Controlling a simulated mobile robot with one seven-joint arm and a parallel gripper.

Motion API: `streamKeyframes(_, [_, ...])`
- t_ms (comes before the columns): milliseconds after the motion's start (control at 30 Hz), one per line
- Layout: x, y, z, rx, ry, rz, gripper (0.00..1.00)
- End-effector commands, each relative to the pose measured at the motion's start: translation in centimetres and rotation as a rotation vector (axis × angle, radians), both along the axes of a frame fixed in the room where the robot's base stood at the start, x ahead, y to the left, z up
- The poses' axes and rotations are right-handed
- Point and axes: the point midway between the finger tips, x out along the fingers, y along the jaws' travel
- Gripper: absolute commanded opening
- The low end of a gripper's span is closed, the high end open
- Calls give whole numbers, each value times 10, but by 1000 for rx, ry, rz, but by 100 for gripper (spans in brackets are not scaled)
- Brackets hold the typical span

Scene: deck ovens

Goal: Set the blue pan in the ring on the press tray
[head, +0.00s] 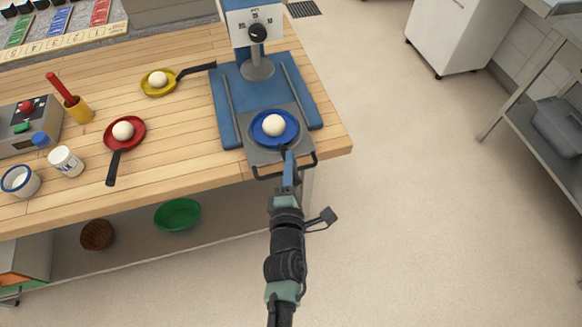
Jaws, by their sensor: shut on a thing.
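The blue pan (292,140) holds a white dough ball (274,125) and sits over the grey press tray (258,157), which extends from the front of the blue press (262,72). My gripper (288,165) comes from below and is shut on the pan's handle. The ring on the tray is hidden beneath the pan. I cannot tell whether the pan rests in the ring or hovers just above it.
A red pan (136,143) and a yellow pan (153,93), each with a dough ball, lie to the left on the wooden table (190,150). Open floor lies to the right.

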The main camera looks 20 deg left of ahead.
Motion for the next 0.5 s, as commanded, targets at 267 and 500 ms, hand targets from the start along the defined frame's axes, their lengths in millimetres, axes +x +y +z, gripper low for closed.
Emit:
streamKeyframes(267, [1,0,-1,2,-4,1,0])
streamKeyframes(500, [0,0,-2,1,0,0,55])
